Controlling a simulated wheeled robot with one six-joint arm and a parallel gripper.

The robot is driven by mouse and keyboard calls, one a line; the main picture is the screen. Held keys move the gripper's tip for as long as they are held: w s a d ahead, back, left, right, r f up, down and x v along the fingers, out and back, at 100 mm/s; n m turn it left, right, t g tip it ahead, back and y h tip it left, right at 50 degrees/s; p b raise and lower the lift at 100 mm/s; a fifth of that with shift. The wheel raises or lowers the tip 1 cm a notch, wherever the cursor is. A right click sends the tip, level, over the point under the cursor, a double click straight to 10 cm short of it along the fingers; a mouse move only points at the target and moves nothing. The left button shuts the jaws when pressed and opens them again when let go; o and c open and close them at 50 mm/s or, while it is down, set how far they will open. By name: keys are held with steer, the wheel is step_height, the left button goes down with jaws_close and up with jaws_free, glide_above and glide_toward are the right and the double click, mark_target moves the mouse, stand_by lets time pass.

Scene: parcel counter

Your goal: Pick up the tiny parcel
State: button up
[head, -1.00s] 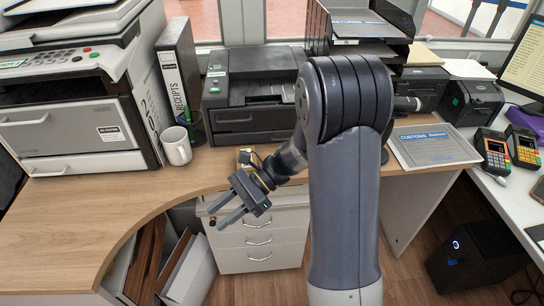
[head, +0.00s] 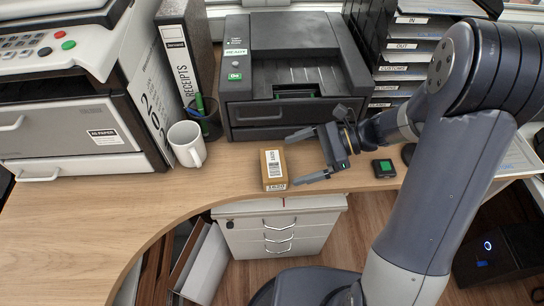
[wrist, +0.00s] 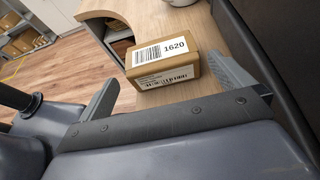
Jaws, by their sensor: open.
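The tiny parcel (head: 273,170) is a small brown box with a white barcode label. It lies on the wooden counter in front of the black printer, near the counter's front edge. My gripper (head: 295,157) is open, just to the right of the parcel in the head view, with its fingers pointing left toward it. In the wrist view the parcel (wrist: 162,62) shows its label number 1620 and lies ahead, between the spread fingers (wrist: 165,85). Whether a finger touches it, I cannot tell.
A white mug (head: 187,145) and a pen cup (head: 206,119) stand to the left. The black printer (head: 293,75) is behind the parcel. A small black device with a green screen (head: 384,168) lies right of my gripper. The counter's left part (head: 80,215) is clear.

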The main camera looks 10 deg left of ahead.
mark_target(267, 168)
steer(key=x, duration=0.2)
steer(key=shift+s+a+f, duration=0.2)
steer(key=shift+s+a, duration=0.05)
steer(key=shift+a, duration=0.05)
steer(key=shift+w+b+x, duration=0.1)
steer(key=shift+b+x, duration=0.15)
steer(key=shift+x, duration=1.25)
steer(key=shift+w+b+x, duration=0.15)
steer(key=shift+b+x, duration=0.05)
steer(key=shift+x, duration=1.3)
steer(key=shift+f, duration=0.1)
steer(key=shift+c, duration=0.2)
steer(key=c, duration=0.8)
